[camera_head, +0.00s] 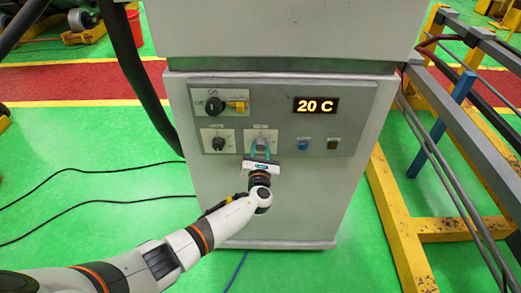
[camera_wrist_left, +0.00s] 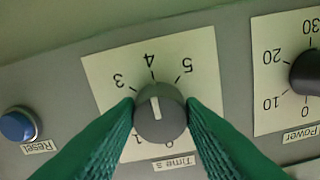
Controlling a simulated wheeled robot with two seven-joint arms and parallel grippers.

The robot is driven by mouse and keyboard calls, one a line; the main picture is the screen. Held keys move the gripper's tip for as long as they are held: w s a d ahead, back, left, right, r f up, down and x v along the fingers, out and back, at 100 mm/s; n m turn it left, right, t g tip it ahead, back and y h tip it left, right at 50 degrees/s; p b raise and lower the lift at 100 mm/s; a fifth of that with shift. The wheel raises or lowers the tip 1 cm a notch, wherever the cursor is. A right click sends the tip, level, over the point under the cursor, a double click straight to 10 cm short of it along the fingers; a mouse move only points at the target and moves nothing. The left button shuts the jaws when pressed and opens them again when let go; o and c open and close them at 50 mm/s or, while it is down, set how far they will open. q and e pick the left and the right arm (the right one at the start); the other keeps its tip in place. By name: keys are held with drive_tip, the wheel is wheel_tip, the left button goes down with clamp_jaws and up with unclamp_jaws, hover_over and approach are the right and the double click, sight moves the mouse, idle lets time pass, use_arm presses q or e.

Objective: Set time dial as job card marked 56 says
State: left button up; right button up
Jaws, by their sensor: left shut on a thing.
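The time dial (camera_wrist_left: 160,118) is a round grey knob on a pale scale plate (camera_wrist_left: 102,66), labelled "Time s", which appears upside down in the left wrist view. Its white pointer line points close to the 4; the 3 and 5 are also readable, while the fingers hide part of the lower scale. My left gripper (camera_wrist_left: 161,108) is shut on the knob, with green ribbed fingers on both sides. In the head view, my left gripper (camera_head: 261,152) covers much of the time dial (camera_head: 262,142). No job card is in view. My right gripper is not in view.
The panel has a power dial (camera_head: 217,143), a larger rotary switch (camera_head: 214,105), a blue reset button (camera_head: 303,145), a dark button (camera_head: 333,144) and a display (camera_head: 316,106) reading "20 C". Yellow frames (camera_head: 398,225) stand on the right. Cables lie on the green floor.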

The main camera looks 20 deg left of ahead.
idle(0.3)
use_arm(q)
drive_tip(key=o, duration=1)
drive_tip(key=b+v, duration=0.1)
drive_tip(key=v, duration=1.1)
